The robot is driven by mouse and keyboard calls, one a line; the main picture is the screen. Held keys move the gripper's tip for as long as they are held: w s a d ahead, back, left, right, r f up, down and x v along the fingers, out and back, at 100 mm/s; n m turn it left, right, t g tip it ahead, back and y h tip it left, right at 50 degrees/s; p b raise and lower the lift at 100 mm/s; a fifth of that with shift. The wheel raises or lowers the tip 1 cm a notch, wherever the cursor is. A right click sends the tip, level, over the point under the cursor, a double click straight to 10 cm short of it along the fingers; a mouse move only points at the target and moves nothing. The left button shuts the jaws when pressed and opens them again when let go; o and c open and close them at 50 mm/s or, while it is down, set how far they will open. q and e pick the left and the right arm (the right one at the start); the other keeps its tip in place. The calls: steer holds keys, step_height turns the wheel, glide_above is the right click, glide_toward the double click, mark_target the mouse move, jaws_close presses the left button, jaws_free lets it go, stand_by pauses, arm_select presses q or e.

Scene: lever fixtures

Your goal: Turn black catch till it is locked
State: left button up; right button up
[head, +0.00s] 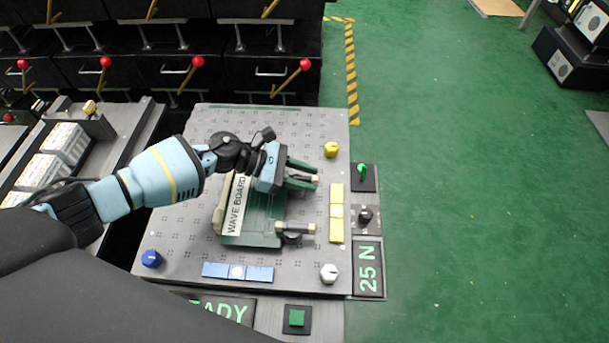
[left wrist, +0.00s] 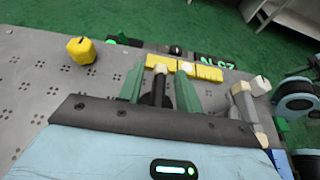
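The black catch (left wrist: 159,92) is a dark lever with a beige tip. In the left wrist view it lies between the two green fingers of my left gripper (left wrist: 160,85), with visible gaps beside it. In the head view the catch's beige tip (head: 315,178) shows just past the fingertips of my left gripper (head: 301,174). The fingers are open around the lever; the rest of the catch is hidden by the gripper. The catch is on a green fixture labelled WAVE BOARD (head: 235,205). My right gripper is not in view.
A second lever with a beige end (head: 297,227) sits on the fixture's near side.

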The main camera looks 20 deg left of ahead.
arm_select(q)
steer(key=shift+a, duration=0.1)
steer(key=shift+s+a, duration=0.15)
steer(key=shift+a, duration=0.1)
steer(key=v, duration=0.6)
steer(key=shift+r+p, duration=0.15)
steer(key=shift+p, duration=0.15)
steer(key=shift+s+a+r, duration=0.1)
steer(key=shift+a+r, duration=0.1)
steer(key=shift+a, duration=0.25)
